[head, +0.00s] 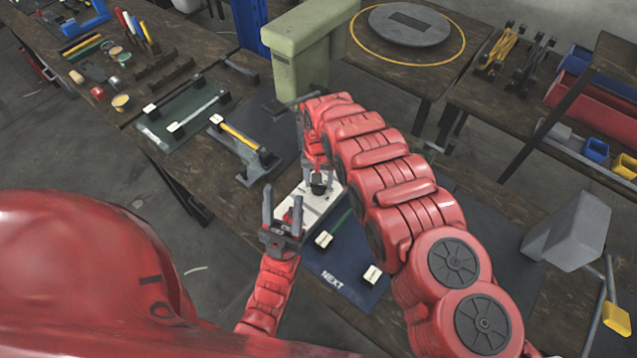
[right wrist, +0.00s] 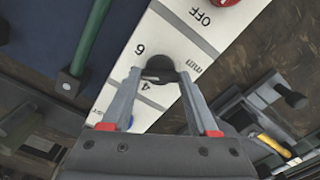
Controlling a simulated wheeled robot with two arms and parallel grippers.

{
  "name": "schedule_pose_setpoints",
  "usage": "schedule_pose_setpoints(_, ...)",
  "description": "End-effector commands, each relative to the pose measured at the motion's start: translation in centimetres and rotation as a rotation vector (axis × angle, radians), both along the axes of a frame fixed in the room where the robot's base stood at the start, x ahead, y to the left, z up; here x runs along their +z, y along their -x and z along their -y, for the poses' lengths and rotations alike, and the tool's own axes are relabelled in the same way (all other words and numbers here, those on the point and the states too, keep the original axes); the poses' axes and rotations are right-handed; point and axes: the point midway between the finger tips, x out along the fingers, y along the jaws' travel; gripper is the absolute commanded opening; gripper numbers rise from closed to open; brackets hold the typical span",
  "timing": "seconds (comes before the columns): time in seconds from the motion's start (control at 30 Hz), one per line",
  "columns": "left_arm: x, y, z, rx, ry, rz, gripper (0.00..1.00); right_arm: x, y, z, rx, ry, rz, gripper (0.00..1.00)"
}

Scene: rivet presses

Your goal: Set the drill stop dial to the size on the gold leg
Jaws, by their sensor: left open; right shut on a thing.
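A white panel (head: 325,203) lies on the bench in front of me; in the right wrist view the panel (right wrist: 205,32) shows "OFF", "mm", "6" and "4". My right gripper (head: 317,178) is over it, shut on a black dial knob (right wrist: 160,68) between the 6 and the 4. The knob's pointer is not clear. My left gripper (head: 282,212) is open and empty, fingers up, at the panel's near left side. The gold leg (head: 240,138) lies in a dark holder with a white tag left of the panel; its size is too small to read.
A blue mat marked NEXT (head: 345,281) holds a green leg (head: 338,222) and white tags. A green mat (head: 168,143) with tagged legs lies at the left. A pale green press (head: 302,45) stands behind. Tools and tape rolls crowd the far left bench.

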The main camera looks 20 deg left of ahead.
Motion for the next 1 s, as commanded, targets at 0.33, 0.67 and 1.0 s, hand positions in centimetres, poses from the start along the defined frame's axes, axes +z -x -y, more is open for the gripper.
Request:
schedule_pose_setpoints(0.33, -2.7, 0.0, 0.0, 0.000, 0.000, 0.000, 0.50, -0.4, -0.1, 0.1, 0.327, 0.001, 0.002, 0.04)
schedule_pose_setpoints(0.67, -4.4, 0.0, 0.0, 0.000, 0.000, 0.000, 0.50, -0.3, -0.1, 0.1, 0.638, 0.000, 0.000, 0.04)
schedule_pose_setpoints(1.0, -5.9, 0.0, 0.0, 0.000, 0.000, 0.000, 0.50, -0.2, 0.0, 0.1, 0.900, 0.000, -0.001, 0.04)
